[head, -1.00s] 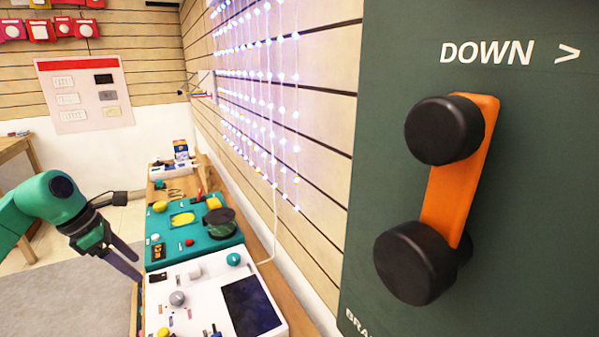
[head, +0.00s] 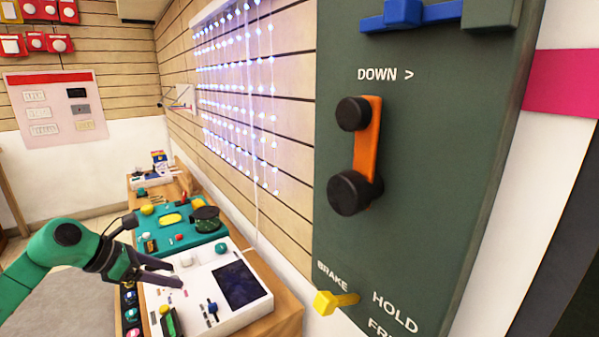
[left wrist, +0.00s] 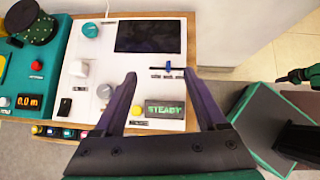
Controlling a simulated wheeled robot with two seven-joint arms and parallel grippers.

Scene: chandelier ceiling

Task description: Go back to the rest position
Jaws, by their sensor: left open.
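My left gripper (head: 170,274) reaches in from the left in the head view, beside and above the white control panel (head: 256,316). It is open and empty. In the left wrist view its two dark fingers (left wrist: 160,92) stand wide apart over the near edge of the white panel (left wrist: 92,72), with nothing between them but the panel below. I cannot tell from these views whether the fingers touch the panel. My right gripper is not clearly shown; a dark and green part at the right edge of the left wrist view is too unclear to name.
A dark green board (head: 440,140) with an orange crank (head: 367,140) and yellow brake lever (head: 335,302) stands close on the right. A teal panel (head: 190,238) sits behind the white one on the wooden bench (head: 285,312). String lights hang on the wall. Grey floor lies left.

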